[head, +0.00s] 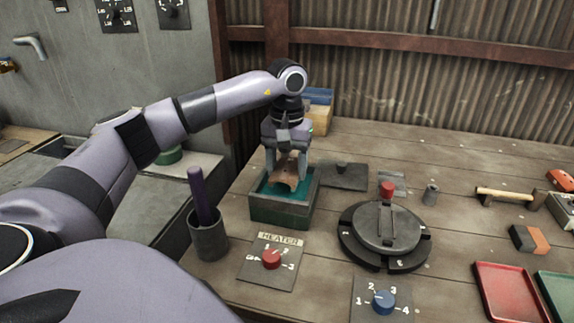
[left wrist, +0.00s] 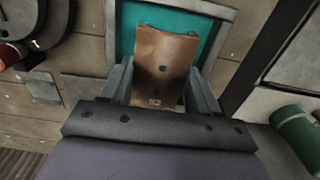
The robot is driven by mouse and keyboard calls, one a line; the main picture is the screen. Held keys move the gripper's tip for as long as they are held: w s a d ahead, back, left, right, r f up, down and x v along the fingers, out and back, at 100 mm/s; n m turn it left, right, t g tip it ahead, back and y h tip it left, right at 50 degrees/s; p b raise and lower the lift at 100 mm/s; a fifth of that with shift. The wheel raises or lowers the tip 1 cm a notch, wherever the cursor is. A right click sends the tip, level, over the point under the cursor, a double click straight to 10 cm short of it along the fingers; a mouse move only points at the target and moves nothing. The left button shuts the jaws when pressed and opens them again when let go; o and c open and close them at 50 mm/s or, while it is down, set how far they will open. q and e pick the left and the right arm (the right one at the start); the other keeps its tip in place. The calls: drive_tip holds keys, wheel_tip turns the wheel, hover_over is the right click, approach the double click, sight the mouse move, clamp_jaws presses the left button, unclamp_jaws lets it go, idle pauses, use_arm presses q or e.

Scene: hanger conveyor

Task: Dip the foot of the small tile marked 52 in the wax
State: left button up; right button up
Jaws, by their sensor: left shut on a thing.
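My left gripper (head: 286,168) points down over the wax tank (head: 280,212), a dark green box with teal wax (head: 268,187) inside. It is shut on a small curved brown tile (head: 287,180). In the left wrist view the tile (left wrist: 165,62) sits between the two fingers (left wrist: 158,92), with a small, blurred mark near its close end that looks like 52. The tile's far end lies over the teal wax (left wrist: 125,40), inside the tank's rim. I cannot tell whether its foot touches the wax. My right gripper is not in view.
A heater dial (head: 271,259) and a grey cup with a purple stick (head: 208,235) stand in front of the tank. A dark lid plate (head: 344,177) and a round dark turntable (head: 384,238) are to the right. Red (head: 508,290) and green trays lie at the lower right.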

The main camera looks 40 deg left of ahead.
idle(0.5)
use_arm(q)
drive_tip(key=shift+r+p, duration=1.25)
drive_tip(key=shift+r, duration=0.2)
drive_tip(key=shift+r+p, duration=0.35)
drive_tip(key=shift+r, duration=0.7)
